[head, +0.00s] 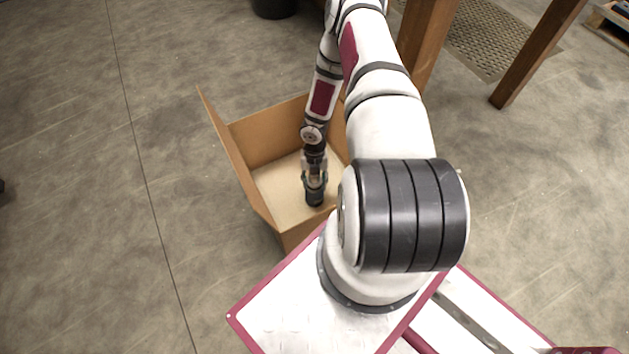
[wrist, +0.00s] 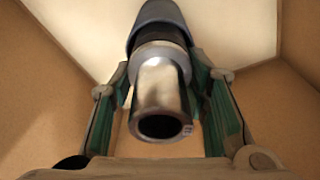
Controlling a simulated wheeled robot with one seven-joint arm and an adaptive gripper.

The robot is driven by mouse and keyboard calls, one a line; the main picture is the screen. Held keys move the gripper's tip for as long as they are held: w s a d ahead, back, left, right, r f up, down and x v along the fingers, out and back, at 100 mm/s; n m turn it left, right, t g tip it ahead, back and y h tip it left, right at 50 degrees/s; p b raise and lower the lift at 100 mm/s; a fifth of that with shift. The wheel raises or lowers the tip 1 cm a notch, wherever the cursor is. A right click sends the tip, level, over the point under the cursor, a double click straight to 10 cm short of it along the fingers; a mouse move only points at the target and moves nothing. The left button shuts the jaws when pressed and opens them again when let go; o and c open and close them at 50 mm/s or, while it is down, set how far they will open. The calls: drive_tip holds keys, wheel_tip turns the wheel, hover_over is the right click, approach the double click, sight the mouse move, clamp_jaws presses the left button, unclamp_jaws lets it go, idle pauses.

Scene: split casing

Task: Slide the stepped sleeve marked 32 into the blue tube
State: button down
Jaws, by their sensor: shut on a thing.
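A shiny metal stepped sleeve (wrist: 160,88) is between the fingers of my gripper (wrist: 161,72) in the wrist view. Its hollow narrow end faces the camera and carries a small, unreadable mark near the rim. A wider grey collar and a black band lie beyond it. My gripper is shut on the sleeve. A dark blue-grey tube (wrist: 157,12) is in line behind the sleeve at the top of the wrist view. In the head view my gripper (head: 314,178) is inside the box, with the dark tube (head: 314,198) directly below it. How far the sleeve sits in the tube is hidden.
An open cardboard box (head: 262,145) stands on the concrete floor, its walls around my gripper. Its pale bottom (head: 275,182) is bare around the tube. Wooden posts (head: 535,55) stand behind to the right. A dark bin (head: 273,6) is at the top edge.

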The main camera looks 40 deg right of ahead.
drive_tip(key=c, duration=0.8)
unclamp_jaws()
drive_tip(key=shift+r, duration=0.15)
drive_tip(key=shift+r+p, duration=2.75)
drive_tip(key=shift+r, duration=1.15)
